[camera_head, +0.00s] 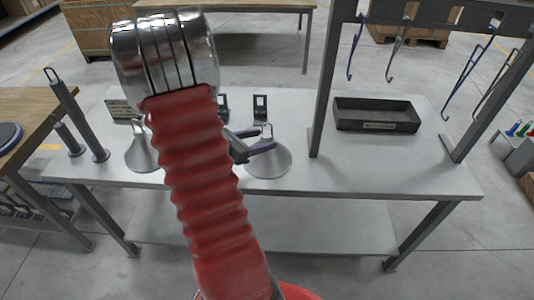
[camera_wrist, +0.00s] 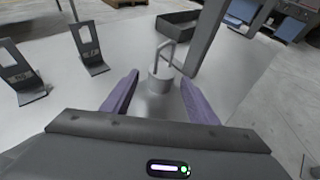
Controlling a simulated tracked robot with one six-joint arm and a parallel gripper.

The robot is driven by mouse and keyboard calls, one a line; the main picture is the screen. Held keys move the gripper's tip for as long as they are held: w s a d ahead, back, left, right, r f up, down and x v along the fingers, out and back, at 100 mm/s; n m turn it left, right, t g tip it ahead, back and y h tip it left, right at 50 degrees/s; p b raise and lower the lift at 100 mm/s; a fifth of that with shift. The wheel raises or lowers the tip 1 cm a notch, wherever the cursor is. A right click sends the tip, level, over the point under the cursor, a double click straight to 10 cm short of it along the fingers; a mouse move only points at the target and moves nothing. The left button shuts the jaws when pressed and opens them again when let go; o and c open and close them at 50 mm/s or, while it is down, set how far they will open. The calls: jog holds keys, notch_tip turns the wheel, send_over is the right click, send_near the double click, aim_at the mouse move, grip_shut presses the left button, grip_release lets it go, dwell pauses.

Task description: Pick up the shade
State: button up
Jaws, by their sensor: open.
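A grey metal conical shade (camera_head: 270,164) stands on the white table, wide end down, with a wire loop on top. In the wrist view the shade's collar and loop (camera_wrist: 160,74) rise between the two purple fingers of my gripper (camera_wrist: 159,97). My gripper (camera_head: 264,138) is open at the shade's upper part, a finger on each side; I cannot tell whether either touches it. A second similar shade (camera_head: 142,154) stands farther left, partly hidden behind my red arm.
Small dark labelled stands (camera_head: 260,107) are behind the shades. A dark tray (camera_head: 376,115) sits at right by a grey rack post (camera_head: 326,85); hooks (camera_head: 397,50) hang from the rack. Upright posts (camera_head: 80,120) stand at left. The table's right front is clear.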

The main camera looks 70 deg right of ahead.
aim_at(263, 141)
jog(key=x, duration=0.3)
jog(key=shift+f, duration=0.1)
dwell(0.4)
jog(key=shift+f, duration=0.1)
grip_shut()
dwell(0.4)
